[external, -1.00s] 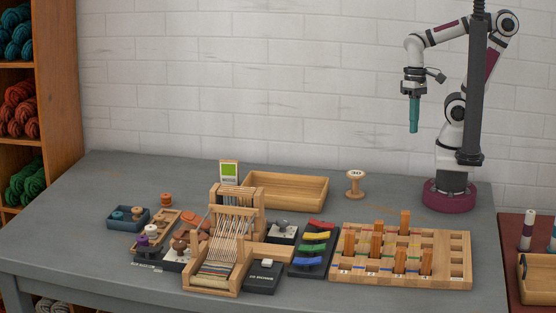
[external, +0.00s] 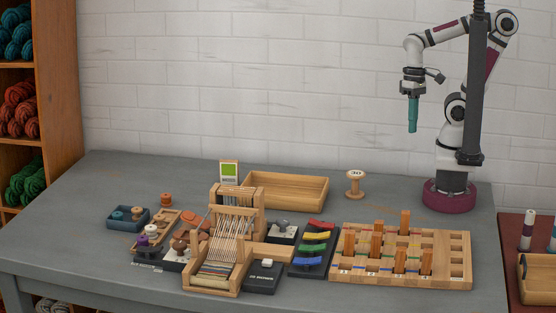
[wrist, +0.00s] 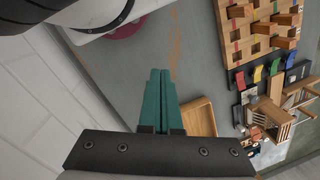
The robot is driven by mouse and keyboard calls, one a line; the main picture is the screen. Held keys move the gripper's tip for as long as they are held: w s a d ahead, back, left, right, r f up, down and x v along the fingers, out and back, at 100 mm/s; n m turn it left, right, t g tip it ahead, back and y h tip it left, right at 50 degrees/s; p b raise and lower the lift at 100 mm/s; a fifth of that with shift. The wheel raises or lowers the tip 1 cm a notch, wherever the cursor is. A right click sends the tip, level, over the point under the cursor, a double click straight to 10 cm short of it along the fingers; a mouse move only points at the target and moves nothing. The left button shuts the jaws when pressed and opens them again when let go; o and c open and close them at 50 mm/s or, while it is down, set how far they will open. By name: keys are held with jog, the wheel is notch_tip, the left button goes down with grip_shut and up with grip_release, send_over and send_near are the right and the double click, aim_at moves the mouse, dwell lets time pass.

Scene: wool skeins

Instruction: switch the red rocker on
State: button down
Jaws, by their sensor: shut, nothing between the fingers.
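The red rocker (external: 322,225) is the rearmost of several coloured rockers on a dark panel on the table, with yellow, green and blue ones in front of it. In the wrist view the red rocker (wrist: 240,80) shows small at the right, and its tilt is too small to tell. My gripper (external: 412,130) hangs pointing down, high above the back right of the table, well apart from the panel. In the wrist view its teal fingers (wrist: 160,75) are together with nothing between them.
A wooden peg board (external: 455,280) stands right of the panel. A small loom (external: 215,275) stands left of it. An empty wooden tray (external: 285,205) and a spool (external: 355,183) are behind. The table's back right is mostly clear.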

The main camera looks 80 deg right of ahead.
jog(key=w+d+f+n+t+h, duration=0.1)
jog(key=w+d+n+t+h, duration=0.2)
jog(key=w, duration=0.7)
jog(key=w+d+n+t+h, duration=0.1)
jog(key=w+d+n+t, duration=0.25)
jog(key=w+n, duration=0.45)
jog(key=w+a+f+n+y, duration=0.2)
jog(key=w+a+n+y, duration=0.2)
jog(key=a, duration=0.3)
jog(key=w+a+f+n+y, duration=0.2)
jog(key=w+a+n+y, duration=0.25)
jog(key=a, duration=0.35)
jog(key=s+a+f+n+g+y, duration=0.2)
jog(key=s+a+n+g+y, duration=0.1)
jog(key=s+a+n, duration=0.2)
jog(key=shift+s+a+f, duration=0.25)
jog(key=shift+s+a, duration=0.6)
jog(key=shift+s, duration=0.15)
jog(key=shift+n+g, duration=0.25)
